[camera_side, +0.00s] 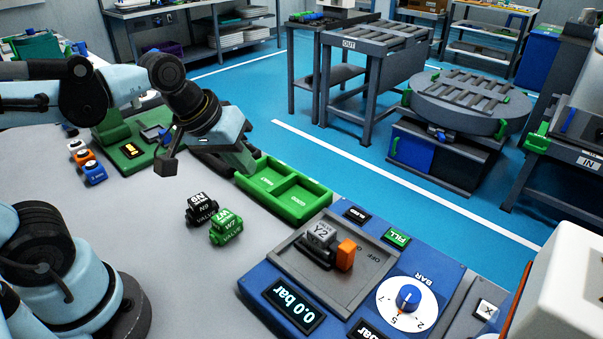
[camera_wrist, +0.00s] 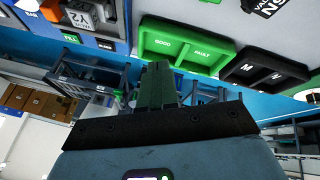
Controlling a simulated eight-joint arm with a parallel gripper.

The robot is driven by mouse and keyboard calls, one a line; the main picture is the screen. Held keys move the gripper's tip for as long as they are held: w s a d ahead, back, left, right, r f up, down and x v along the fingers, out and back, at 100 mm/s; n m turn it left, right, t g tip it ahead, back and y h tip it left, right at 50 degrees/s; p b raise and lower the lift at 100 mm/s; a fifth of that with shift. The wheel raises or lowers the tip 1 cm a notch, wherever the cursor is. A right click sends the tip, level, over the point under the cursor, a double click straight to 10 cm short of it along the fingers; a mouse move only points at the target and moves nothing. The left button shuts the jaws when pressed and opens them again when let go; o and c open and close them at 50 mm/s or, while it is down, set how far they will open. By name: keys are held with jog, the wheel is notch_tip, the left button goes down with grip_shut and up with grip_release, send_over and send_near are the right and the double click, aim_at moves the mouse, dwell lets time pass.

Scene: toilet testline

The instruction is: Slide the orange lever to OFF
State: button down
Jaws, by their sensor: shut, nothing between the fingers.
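The orange lever (camera_side: 346,254) stands on the grey plate of the blue test panel (camera_side: 266,262), right beside a grey Y2 valve (camera_side: 320,236). OFF lettering is printed on the plate to its right. In the wrist view an orange part, apparently the lever (camera_wrist: 50,10), shows at the top left edge near the Y2 valve (camera_wrist: 82,16). My gripper (camera_side: 248,168) is over the back end of the green tray, well apart from the lever, to its upper left. Its fingers (camera_wrist: 158,68) are closed together and empty.
The green tray (camera_side: 326,205) with two compartments lies between my gripper and the panel. A black N9 valve (camera_side: 202,209) and a green W7 valve (camera_side: 226,229) stand on the grey table. The panel has a blue pressure knob (camera_side: 408,296), and its display reads 0.0 bar.

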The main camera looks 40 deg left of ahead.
aim_at(331, 236)
jog(key=w+d+r+n+g+h, duration=0.3)
jog(key=d+n, duration=0.5)
jog(key=n, duration=0.5)
jog(key=shift+w+d+g, duration=0.2)
jog(key=shift+w+g, duration=0.45)
jog(key=shift+g, duration=0.55)
jog(key=x, duration=0.9)
jog(key=shift+d+f, duration=0.25)
jog(key=shift+f, duration=0.05)
jog(key=d, duration=0.3)
jog(key=shift+d, duration=0.5)
